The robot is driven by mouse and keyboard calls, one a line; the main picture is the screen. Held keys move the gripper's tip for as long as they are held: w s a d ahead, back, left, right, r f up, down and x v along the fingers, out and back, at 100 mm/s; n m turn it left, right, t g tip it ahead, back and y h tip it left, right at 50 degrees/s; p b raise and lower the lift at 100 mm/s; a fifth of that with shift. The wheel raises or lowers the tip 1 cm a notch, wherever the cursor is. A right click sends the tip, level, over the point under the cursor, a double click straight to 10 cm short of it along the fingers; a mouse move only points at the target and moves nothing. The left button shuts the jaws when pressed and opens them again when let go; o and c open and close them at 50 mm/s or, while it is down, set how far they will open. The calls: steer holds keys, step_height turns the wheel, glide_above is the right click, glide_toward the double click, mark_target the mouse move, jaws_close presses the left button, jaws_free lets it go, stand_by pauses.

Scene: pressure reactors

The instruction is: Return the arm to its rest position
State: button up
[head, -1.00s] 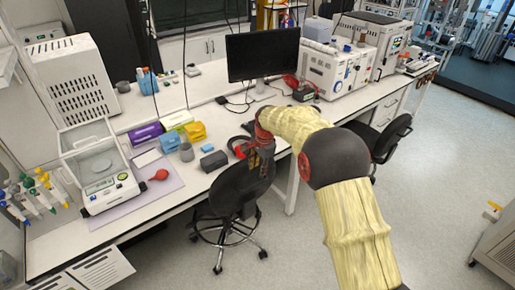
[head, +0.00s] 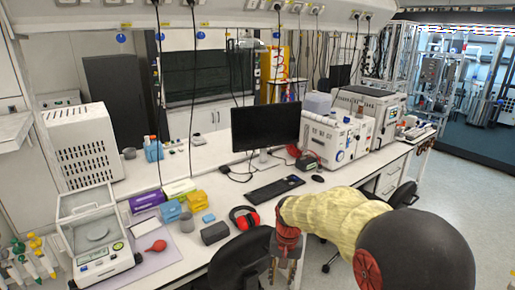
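My arm, in a pale yellow sleeve with dark round joints, reaches in from the lower right of the head view. My gripper (head: 285,272) hangs at the bottom middle, pointing down, over the area of a black chair and in front of the bench edge. Its fingers look apart, with nothing seen between them, though the tips are close to the picture's lower edge. The gripper is clear of the items on the bench.
The white bench (head: 215,176) carries a monitor (head: 265,127), a keyboard (head: 274,188), red ear defenders (head: 245,218), a balance (head: 98,240) and white instruments (head: 335,138). A black chair (head: 240,262) stands at the front edge. Open floor lies at right.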

steer(key=s+d+r+t+b, duration=0.1)
steer(key=s+d+r+b, duration=0.1)
steer(key=s, duration=0.7)
steer(key=s+d+r+n+t+b, duration=0.1)
steer(key=s+d+r+t+b, duration=0.1)
steer(key=s, duration=0.8)
steer(key=s+d+r+n+t+b, duration=0.1)
steer(key=s+d+r+t+b, duration=0.1)
steer(key=s+d+r+b, duration=0.2)
steer(key=shift+s+d+r+h, duration=0.3)
steer(key=shift+s+d+r, duration=0.35)
steer(key=shift+s+d, duration=1.55)
steer(key=shift+s+a, duration=0.45)
steer(key=shift+a, duration=0.05)
